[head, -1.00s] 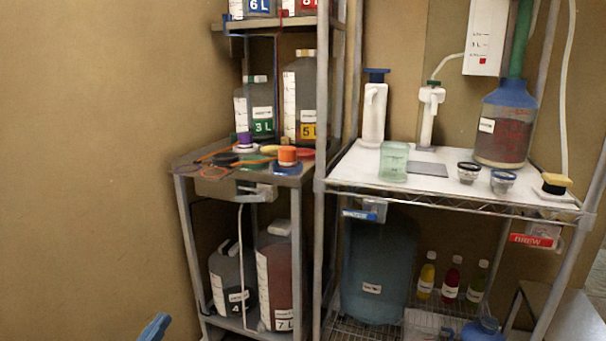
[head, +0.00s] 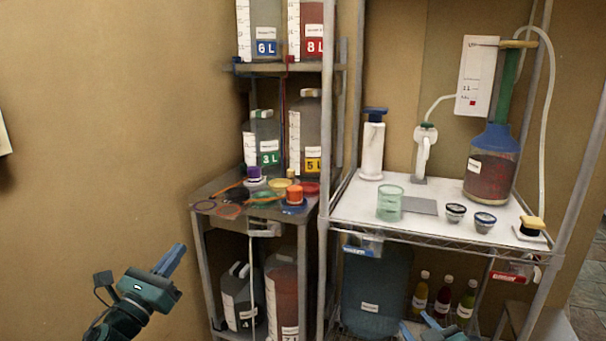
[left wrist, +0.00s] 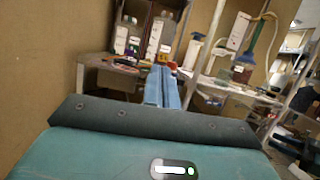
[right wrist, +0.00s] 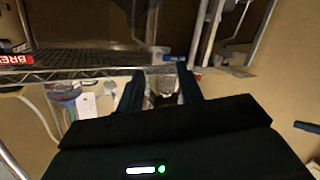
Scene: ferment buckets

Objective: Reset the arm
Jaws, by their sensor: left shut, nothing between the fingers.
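My left gripper (head: 176,256) is raised in front of the bare wall, left of the shelves. Its blue fingers are closed together and empty, as the left wrist view (left wrist: 162,88) also shows. My right gripper (head: 432,326) just shows at the bottom edge of the head view, in front of the white-topped rack. In the right wrist view its two dark fingers (right wrist: 160,88) stand apart with nothing held between them. Neither gripper is seen touching anything.
A small table (head: 225,190) holds coloured lids and rings, with jugs below and on shelves above. The white-topped rack (head: 350,205) holds a green beaker (head: 390,203), pumps, small cups and a blue-topped jar (head: 490,165). Bottles stand below. The space before the left wall is clear.

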